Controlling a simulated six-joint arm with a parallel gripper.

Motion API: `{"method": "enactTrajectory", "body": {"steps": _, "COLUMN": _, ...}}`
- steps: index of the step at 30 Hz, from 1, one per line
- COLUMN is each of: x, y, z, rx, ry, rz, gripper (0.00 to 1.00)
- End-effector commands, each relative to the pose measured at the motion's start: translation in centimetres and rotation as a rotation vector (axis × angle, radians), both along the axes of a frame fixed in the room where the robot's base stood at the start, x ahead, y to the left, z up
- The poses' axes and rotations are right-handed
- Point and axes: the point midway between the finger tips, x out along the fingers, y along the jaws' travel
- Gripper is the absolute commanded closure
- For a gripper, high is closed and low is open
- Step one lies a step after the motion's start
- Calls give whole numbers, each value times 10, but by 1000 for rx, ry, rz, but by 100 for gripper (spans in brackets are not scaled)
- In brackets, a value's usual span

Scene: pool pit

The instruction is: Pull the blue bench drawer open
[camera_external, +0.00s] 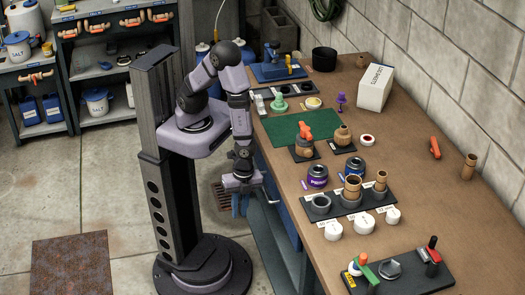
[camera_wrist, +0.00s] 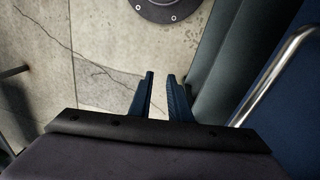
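The blue bench drawer (camera_external: 281,208) is under the front edge of the workbench, and its front is partly hidden behind my arm in the external view. In the wrist view a blue panel (camera_wrist: 297,120) fills the right side, with a shiny metal bar handle (camera_wrist: 272,78) slanting across it. My gripper (camera_external: 240,206) points down in front of the bench, to the left of the drawer front. In the wrist view its two blue fingers (camera_wrist: 160,75) stand apart with bare floor showing between them. The handle is to the right of the fingers and is not between them.
The bench top (camera_external: 400,160) carries jars, cups, a green mat (camera_external: 285,128) and a white box (camera_external: 375,88). A floor grate (camera_external: 222,196) lies behind my gripper. A rusty plate (camera_external: 70,265) lies at lower left. The floor between it and the shelves is clear.

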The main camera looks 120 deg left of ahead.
Motion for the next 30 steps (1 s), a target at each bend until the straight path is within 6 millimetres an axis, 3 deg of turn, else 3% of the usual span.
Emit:
{"method": "enactTrajectory", "body": {"steps": 1, "x": 2, "y": 3, "z": 22, "rx": 12, "ry": -11, "rz": -4, "gripper": 83}}
{"method": "enactTrajectory", "body": {"steps": 18, "x": 28, "y": 47, "z": 125, "rx": 183, "ry": -140, "rz": -72, "gripper": 83}}
{"method": "enactTrajectory", "body": {"steps": 24, "x": 33, "y": 60, "z": 146, "rx": 232, "ry": -165, "rz": -92, "gripper": 83}}
{"method": "enactTrajectory", "body": {"steps": 30, "x": 35, "y": 66, "z": 153, "rx": 256, "ry": -176, "rz": -103, "gripper": 83}}
